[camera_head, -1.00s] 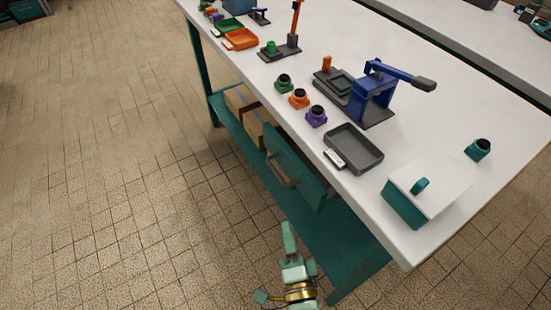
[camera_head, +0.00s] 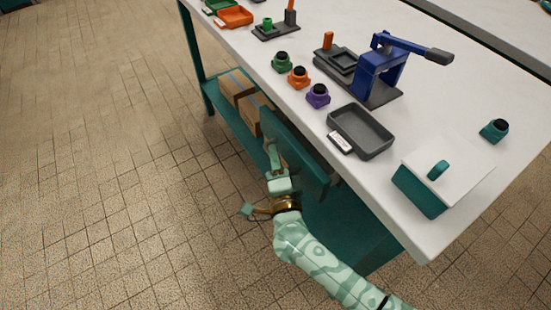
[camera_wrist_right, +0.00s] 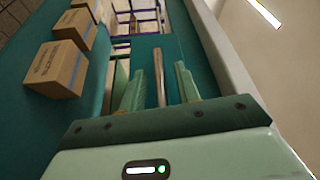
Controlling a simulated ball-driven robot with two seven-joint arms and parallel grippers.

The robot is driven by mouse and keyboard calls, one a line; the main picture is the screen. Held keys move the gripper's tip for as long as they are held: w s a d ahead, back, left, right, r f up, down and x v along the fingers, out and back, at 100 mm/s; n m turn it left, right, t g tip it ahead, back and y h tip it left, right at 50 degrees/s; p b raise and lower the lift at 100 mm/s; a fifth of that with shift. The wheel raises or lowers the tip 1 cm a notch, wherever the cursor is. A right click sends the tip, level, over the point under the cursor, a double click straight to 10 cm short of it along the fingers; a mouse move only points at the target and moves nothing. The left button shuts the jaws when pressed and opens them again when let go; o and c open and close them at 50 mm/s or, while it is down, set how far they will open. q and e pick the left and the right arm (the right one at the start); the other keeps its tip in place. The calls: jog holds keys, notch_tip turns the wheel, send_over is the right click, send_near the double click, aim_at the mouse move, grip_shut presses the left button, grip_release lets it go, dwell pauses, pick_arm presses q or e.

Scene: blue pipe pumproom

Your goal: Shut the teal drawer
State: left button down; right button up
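The teal drawer (camera_head: 305,168) is under the near edge of the white workbench. Its front panel stands out from below the tabletop. My right gripper (camera_head: 271,150) is at the outer face of this panel, and in the head view it covers the handle. In the right wrist view, the drawer's metal handle bar (camera_wrist_right: 159,78) lies between the two fingers of my right gripper (camera_wrist_right: 158,82). The fingers are apart, with a gap to the bar on both sides. My left gripper is not in view.
Cardboard boxes (camera_head: 237,86) stand on the teal lower shelf left of the drawer. Above, the white worktop (camera_head: 320,137) holds a grey tray (camera_head: 372,140), a lidded teal box (camera_head: 418,194) and a blue press (camera_head: 374,77). The tiled floor (camera_head: 120,180) to the left is clear.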

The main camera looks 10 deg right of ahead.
aim_at(290, 157)
grip_shut()
jog(key=d, duration=0.1)
jog(key=w+d+p, duration=0.1)
jog(key=d, duration=0.1)
jog(key=shift+w+d+r, duration=0.1)
jog(key=shift+w+d, duration=0.1)
jog(key=shift+d, duration=0.1)
jog(key=shift+w+d, duration=0.1)
jog(key=shift+d, duration=0.15)
jog(key=shift+c, duration=0.5)
grip_release()
jog(key=shift+d, duration=0.1)
jog(key=shift+o, duration=0.5)
